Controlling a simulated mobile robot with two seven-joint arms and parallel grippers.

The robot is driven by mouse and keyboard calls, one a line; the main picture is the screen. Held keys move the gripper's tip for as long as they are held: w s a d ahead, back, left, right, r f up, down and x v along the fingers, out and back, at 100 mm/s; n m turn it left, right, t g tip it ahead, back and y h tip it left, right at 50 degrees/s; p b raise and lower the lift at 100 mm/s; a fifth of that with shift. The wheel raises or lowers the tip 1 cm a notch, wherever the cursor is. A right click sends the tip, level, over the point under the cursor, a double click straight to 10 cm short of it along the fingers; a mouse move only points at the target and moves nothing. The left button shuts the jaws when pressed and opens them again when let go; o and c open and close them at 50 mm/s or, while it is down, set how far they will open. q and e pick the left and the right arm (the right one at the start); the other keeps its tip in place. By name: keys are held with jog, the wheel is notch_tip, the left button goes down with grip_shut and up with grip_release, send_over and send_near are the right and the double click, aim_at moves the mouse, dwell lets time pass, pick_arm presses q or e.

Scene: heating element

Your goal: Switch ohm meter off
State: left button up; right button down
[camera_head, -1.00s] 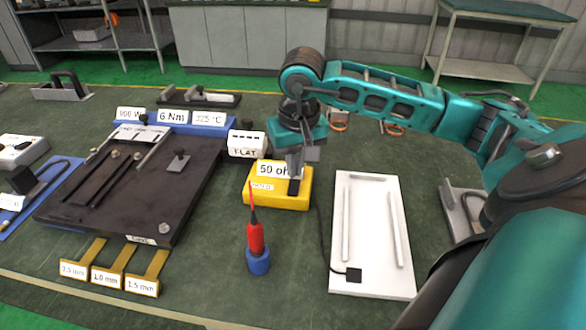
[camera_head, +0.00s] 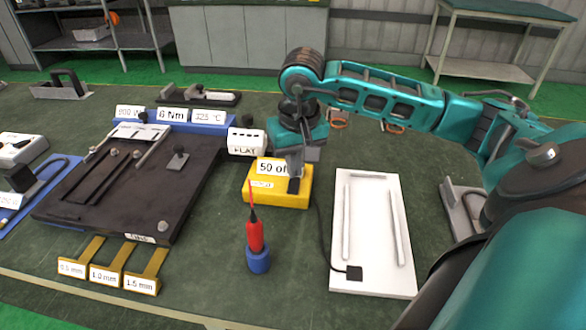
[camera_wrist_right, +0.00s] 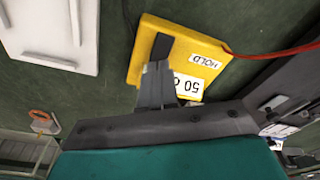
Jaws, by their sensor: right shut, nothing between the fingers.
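The yellow ohm meter (camera_head: 270,199) lies on the green table, with a white label reading "50 oh…" partly covered by my right gripper. It also shows in the right wrist view (camera_wrist_right: 144,50), with the "50" label, a "HOLD" label and a dark strip (camera_wrist_right: 161,46) on its face. My right gripper (camera_head: 294,184) is shut and empty, with its fingertips at the dark strip on the meter's right side. In the right wrist view the fingertips (camera_wrist_right: 157,68) overlap the strip's end; whether they touch it I cannot tell. My left gripper is out of view.
A red probe in a blue holder (camera_head: 257,260) stands in front of the meter. A white tray (camera_head: 372,270) lies to the right. A dark plate fixture (camera_head: 110,215) is at left, with a white "FLAT" block (camera_head: 246,143) between it and the meter.

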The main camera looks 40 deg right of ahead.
aim_at(295, 182)
jog(key=shift+f+b, duration=0.8)
jog(key=shift+f, duration=0.15)
jog(key=shift+r, duration=0.15)
dwell(0.3)
jog(key=shift+r+p, duration=2.45)
jog(key=shift+r, duration=0.95)
